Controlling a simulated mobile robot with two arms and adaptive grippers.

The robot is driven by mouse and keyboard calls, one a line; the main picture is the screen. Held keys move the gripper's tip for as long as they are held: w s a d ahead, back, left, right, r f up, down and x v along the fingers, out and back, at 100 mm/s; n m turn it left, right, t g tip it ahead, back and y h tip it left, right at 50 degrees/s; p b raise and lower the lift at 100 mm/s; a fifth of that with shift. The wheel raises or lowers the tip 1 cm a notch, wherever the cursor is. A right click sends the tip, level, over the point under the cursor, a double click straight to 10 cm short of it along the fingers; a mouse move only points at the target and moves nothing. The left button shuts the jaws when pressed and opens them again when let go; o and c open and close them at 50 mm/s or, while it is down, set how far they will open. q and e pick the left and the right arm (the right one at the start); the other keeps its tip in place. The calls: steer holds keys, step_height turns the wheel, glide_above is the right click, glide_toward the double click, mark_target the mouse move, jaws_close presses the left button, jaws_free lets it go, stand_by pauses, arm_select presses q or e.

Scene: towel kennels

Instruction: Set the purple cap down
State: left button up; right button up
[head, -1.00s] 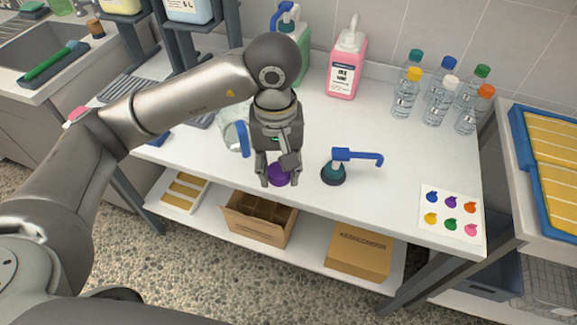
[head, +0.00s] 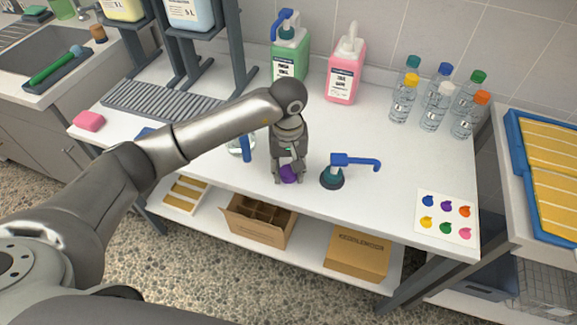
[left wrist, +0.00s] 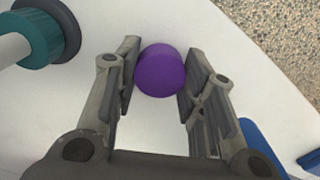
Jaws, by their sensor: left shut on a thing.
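The purple cap (head: 289,173) is near the front edge of the white table, just left of the teal pump with a blue spout. My left gripper (head: 288,177) points down over it, shut on it. In the left wrist view the purple cap (left wrist: 160,70) sits between the two fingertips of my left gripper (left wrist: 160,74), touched on both sides. The cap is at or just above the table top; I cannot tell whether it touches. My right gripper is not in view.
The teal pump with blue spout (head: 332,177) stands close to the right of my left gripper. A clear item with a blue part (head: 245,148) is close on its left. Several capped bottles (head: 435,105) stand farther right. A colour-dot card (head: 446,217) lies at the front right.

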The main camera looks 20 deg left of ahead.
mark_target(288, 171)
arm_select(q)
steer(key=shift+f, duration=0.1)
steer(key=shift+f+b, duration=0.25)
steer(key=shift+b, duration=0.1)
steer(key=o, duration=0.6)
steer(key=shift+r, duration=0.15)
steer(key=shift+o, duration=0.2)
steer(key=shift+r+p, duration=0.25)
steer(key=shift+p, duration=0.15)
step_height(288, 171, up, 12)
steer(key=b, duration=0.2)
steer(key=shift+f, duration=0.15)
